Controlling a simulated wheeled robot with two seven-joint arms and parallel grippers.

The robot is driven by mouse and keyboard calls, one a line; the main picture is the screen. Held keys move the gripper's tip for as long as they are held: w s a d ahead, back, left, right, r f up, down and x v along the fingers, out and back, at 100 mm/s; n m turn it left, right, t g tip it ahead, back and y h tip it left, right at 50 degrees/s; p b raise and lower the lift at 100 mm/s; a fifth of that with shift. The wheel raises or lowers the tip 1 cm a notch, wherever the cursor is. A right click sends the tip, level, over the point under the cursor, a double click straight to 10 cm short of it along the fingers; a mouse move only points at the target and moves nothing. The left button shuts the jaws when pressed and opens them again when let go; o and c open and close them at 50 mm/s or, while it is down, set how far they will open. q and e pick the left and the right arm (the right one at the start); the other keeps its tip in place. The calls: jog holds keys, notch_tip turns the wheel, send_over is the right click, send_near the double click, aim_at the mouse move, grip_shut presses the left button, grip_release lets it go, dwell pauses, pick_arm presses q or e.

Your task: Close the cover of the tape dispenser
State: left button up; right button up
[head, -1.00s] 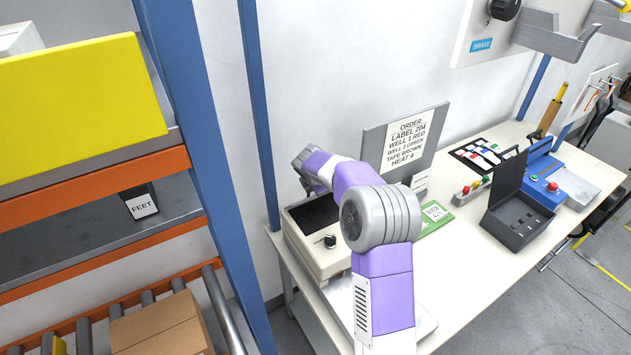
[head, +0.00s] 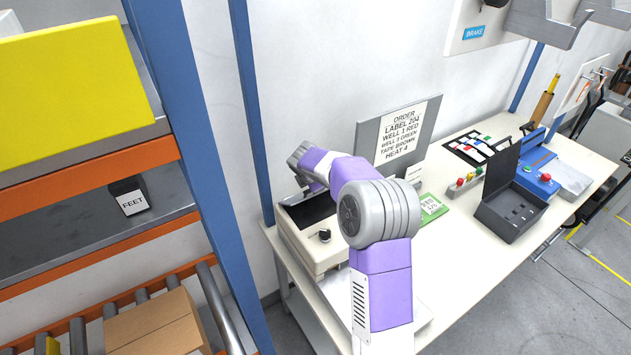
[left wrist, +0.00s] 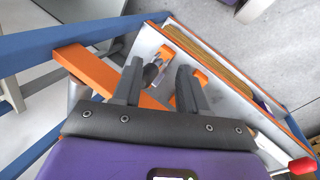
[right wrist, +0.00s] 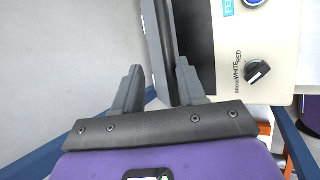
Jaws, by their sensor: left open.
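The tape dispenser (head: 308,247) is a beige box at the near left end of the table, with a dark opening in its top and a black knob. In the right wrist view the dispenser (right wrist: 230,85) shows a knob marked brown, white and red. A dark grey strip (right wrist: 164,35) along the opening's edge looks like the raised cover seen edge-on; its exact angle is unclear. My right gripper (right wrist: 158,65) is open beside that edge, its right finger overlapping the dispenser's outline. Contact cannot be told. My left gripper (left wrist: 160,66) is open and empty, away from the dispenser.
An order board (head: 397,135) stands behind the dispenser and lists brown tape. A green card (head: 431,206) and a black open box (head: 510,215) lie farther right. A blue post (head: 250,120) and an orange shelf stand left. In the left wrist view, an orange-edged panel (left wrist: 225,75) is close.

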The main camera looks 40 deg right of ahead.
jog(key=v, duration=0.7)
jog(key=shift+s+r, duration=0.2)
jog(key=shift+r, duration=0.05)
jog(key=shift+a, duration=0.1)
